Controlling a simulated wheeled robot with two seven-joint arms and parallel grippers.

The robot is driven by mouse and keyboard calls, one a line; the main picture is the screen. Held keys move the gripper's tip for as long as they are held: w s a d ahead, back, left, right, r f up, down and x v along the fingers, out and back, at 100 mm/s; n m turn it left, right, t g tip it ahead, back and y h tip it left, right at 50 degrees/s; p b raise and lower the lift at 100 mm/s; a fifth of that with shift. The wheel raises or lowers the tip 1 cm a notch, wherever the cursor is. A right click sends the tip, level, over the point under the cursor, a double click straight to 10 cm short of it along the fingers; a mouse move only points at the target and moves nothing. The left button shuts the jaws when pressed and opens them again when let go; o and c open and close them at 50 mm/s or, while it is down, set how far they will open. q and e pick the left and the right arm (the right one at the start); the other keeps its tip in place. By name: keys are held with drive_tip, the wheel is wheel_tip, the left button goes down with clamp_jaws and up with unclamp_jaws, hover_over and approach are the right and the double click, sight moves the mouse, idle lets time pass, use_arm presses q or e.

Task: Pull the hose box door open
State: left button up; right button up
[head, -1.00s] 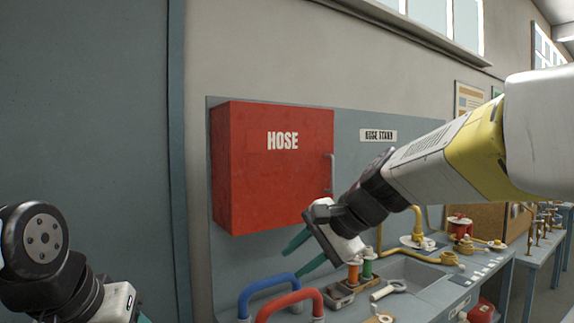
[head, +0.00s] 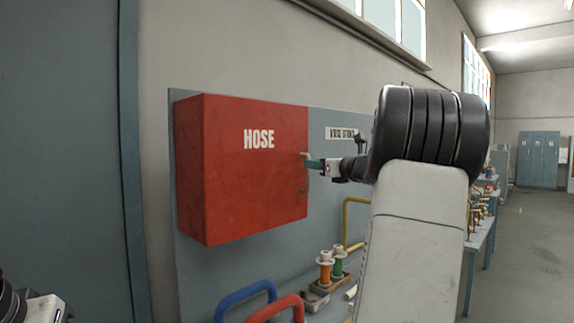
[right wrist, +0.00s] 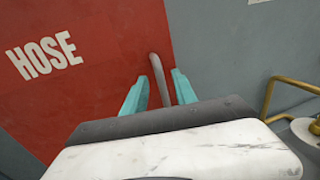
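The red hose box (head: 245,185) with white HOSE lettering hangs on a grey-blue wall panel, and its door looks closed. A grey vertical bar handle (head: 305,157) is at the door's right edge. My right gripper (head: 314,164) is at this handle, reaching it from the right. In the right wrist view, the handle (right wrist: 158,75) passes between the two teal fingers of the gripper (right wrist: 158,85), with small gaps on both sides. Of my left gripper, only the white body (head: 45,309) shows at the bottom left corner; its fingers are out of view.
Blue (head: 245,297) and red (head: 275,307) curved handles stand below the box. Orange (head: 325,268) and green (head: 338,262) fittings and a yellow pipe (head: 348,215) are on the bench below right. The air before the door is clear.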

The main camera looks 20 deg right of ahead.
drive_tip(key=shift+w+a, duration=0.25)
drive_tip(key=shift+w, duration=0.95)
clamp_jaws()
idle(0.6)
